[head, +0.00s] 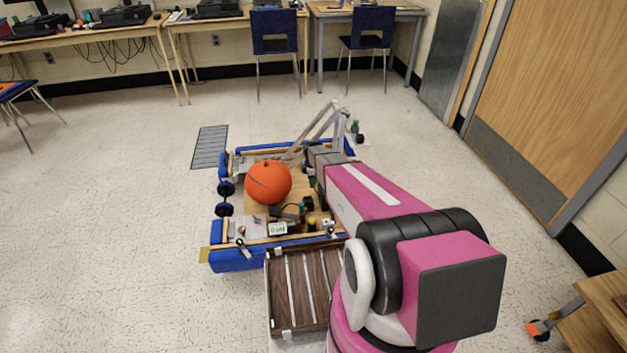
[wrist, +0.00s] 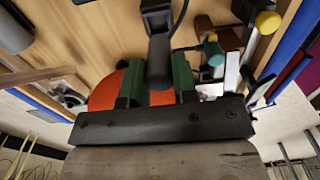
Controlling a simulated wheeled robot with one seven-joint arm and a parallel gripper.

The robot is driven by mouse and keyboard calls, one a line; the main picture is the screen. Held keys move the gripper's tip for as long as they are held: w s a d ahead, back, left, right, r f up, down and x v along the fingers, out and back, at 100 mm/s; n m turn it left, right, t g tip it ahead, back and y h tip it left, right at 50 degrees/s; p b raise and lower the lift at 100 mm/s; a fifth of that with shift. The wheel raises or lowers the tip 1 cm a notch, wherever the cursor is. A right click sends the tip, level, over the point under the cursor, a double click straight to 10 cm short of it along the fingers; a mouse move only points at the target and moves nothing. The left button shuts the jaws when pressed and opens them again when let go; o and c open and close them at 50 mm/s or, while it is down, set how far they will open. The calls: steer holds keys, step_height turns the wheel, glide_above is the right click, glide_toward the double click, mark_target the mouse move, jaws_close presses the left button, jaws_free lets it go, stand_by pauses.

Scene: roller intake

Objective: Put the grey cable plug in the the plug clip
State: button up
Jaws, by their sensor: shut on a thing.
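My gripper (wrist: 158,82) shows in the wrist view, with its two green-padded fingers closed on a dark grey cylindrical piece, the grey cable plug (wrist: 159,58). The plug points up the picture, over a wooden board. A black bracket-like part (wrist: 157,10) is at the top edge, in line with the plug's far end; I cannot tell whether it is the plug clip or whether the two touch. In the head view my arm covers the work area, and I cannot make out the plug, the clip or my fingertips there.
An orange ball (head: 269,182) sits on the blue-railed wheeled frame (head: 235,258), close beside my arm; part of it shows behind my fingers. Small parts, including a yellow-ended one (wrist: 267,22), crowd the board. A slatted brown case (head: 299,290) stands in front.

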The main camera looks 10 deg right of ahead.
steer(key=shift+w+a, duration=0.2)
steer(key=shift+a, duration=0.35)
steer(key=shift+w+a, duration=0.15)
steer(key=shift+a, duration=0.4)
steer(key=shift+f, duration=3)
steer(key=shift+f, duration=1.1)
steer(key=shift+f, duration=1.15)
steer(key=o, duration=1)
